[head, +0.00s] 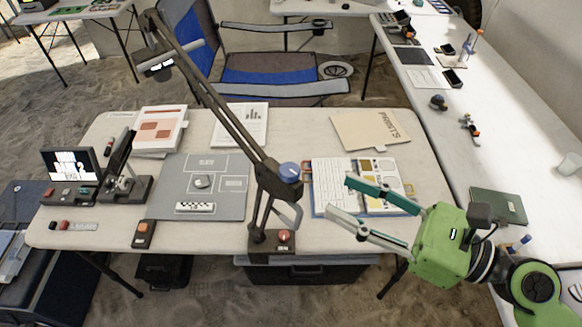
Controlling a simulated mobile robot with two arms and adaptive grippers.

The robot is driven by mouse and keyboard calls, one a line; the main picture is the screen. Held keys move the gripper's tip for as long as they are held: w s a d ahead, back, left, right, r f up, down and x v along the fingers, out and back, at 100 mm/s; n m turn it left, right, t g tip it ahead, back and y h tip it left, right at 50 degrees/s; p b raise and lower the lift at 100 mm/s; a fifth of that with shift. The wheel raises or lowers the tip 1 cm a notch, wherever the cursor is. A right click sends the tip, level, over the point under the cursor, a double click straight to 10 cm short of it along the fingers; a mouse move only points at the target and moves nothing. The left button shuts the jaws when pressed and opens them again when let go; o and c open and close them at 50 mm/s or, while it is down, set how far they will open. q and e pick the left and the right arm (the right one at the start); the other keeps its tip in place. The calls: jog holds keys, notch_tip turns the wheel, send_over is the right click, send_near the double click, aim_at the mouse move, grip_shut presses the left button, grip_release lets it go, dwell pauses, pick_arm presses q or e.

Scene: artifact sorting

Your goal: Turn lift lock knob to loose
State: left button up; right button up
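A dark jointed arm stand rises from the front edge of the white table. It carries a round blue knob (289,172) at its middle joint and a red knob (284,236) on its base. I cannot read a label telling which one is the lift lock knob. My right gripper (341,198) comes in from the right with its two fingers spread apart and nothing between them. Its fingertips are to the right of the blue knob and apart from it, over the open binder. My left gripper is not in view.
An open binder (328,188) lies right of the stand, partly hidden by my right gripper. A grey mat (172,188) with small items lies left of the stand. A folder (370,129) lies at the back right. A folding chair (270,75) stands behind the table.

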aim_at(290, 169)
jog(key=p+x, duration=0.2)
jog(key=x, duration=0.8)
jog(key=shift+w+a+r, duration=0.15)
jog(key=shift+w+a, duration=0.2)
jog(key=shift+a, duration=0.15)
jog(key=shift+c, duration=0.5)
jog(key=c, duration=1)
